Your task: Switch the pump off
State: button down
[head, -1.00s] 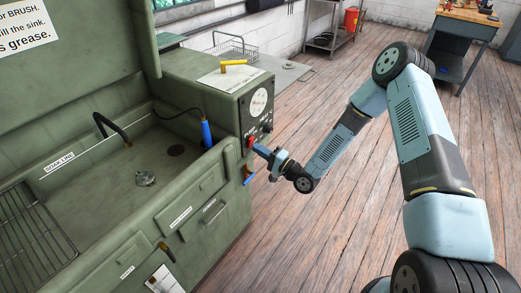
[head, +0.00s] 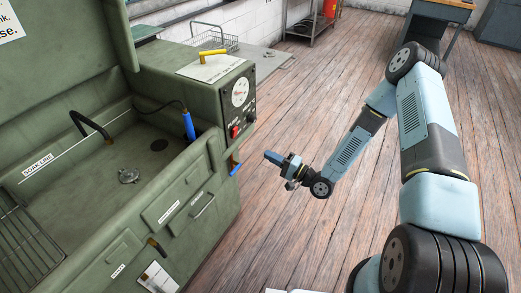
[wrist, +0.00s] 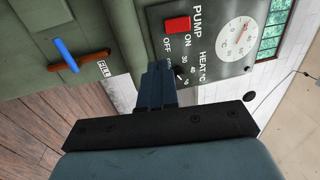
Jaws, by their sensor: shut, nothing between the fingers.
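The pump switch is a red rocker (head: 235,131) on the dark control panel (head: 238,112) at the end of the green parts washer. In the wrist view the red rocker (wrist: 177,25) sits beside the PUMP, ON and OFF labels. I cannot tell which way it is tipped. My gripper (head: 269,156) is shut and empty, out to the right of the panel and apart from it. In the wrist view its blue fingers (wrist: 158,72) are together, in front of the panel's lower edge.
A round dial (wrist: 235,37) and a heat knob share the panel. A blue-handled valve (wrist: 66,55) marked FILL is below it on the washer. A blue brush (head: 188,125) stands at the sink (head: 90,185).

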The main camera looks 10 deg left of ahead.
jog(key=shift+v, duration=1)
